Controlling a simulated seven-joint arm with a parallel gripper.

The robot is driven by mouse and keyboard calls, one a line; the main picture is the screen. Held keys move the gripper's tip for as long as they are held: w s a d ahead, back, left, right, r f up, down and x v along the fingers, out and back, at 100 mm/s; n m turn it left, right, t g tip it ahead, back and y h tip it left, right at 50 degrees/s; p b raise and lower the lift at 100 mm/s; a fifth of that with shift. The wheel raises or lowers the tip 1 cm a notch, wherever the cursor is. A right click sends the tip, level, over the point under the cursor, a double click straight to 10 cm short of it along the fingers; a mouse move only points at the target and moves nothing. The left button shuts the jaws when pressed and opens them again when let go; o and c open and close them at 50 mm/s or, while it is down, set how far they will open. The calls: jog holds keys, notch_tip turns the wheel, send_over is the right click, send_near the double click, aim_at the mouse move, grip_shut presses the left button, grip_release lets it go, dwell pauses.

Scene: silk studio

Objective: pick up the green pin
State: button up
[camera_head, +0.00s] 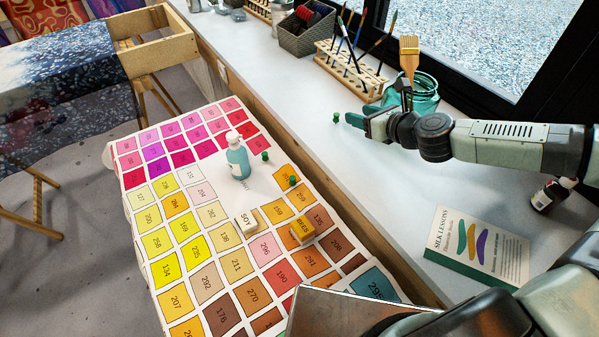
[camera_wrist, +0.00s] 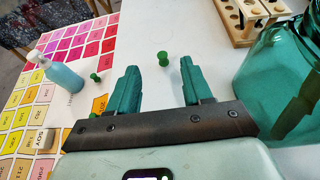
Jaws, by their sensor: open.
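Several green pins show. One green pin (camera_head: 336,117) stands on the white counter just left of my gripper's tips. It also shows in the wrist view (camera_wrist: 163,58), beyond and between the two fingertips, apart from both. Another green pin (camera_head: 265,156) is on the colour chart right of the bottle, and one more pin (camera_head: 292,180) is on the chart's orange patches. My gripper (camera_head: 357,118) is low over the counter, its teal fingers pointing left. In the wrist view its two fingers (camera_wrist: 158,82) are spread apart with nothing between them.
A teal glass jar (camera_wrist: 285,75) stands close to the right finger; it also shows behind my gripper (camera_head: 425,90). A wooden brush rack (camera_head: 350,68) is behind. A blue bottle (camera_head: 238,160) and small blocks (camera_head: 246,222) stand on the colour chart (camera_head: 145,270). A book (camera_head: 478,245) lies nearer.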

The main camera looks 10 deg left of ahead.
notch_tip(320, 180, up, 3)
jog(key=m+t+h, duration=0.1)
jog(key=m+h, duration=0.1)
send_over(293, 178)
jog(key=s, duration=0.1)
jog(key=shift+t, duration=0.3)
jog(key=f, duration=1.7)
jog(key=shift+d, duration=0.2)
jog(key=shift+w+a+f, duration=0.5)
jog(key=shift+w+f, duration=0.25)
jog(key=shift+w, duration=0.05)
jog(key=shift+w+a+f, duration=0.15)
jog(key=shift+w+a, duration=0.1)
jog(key=shift+w, duration=0.15)
grip_shut()
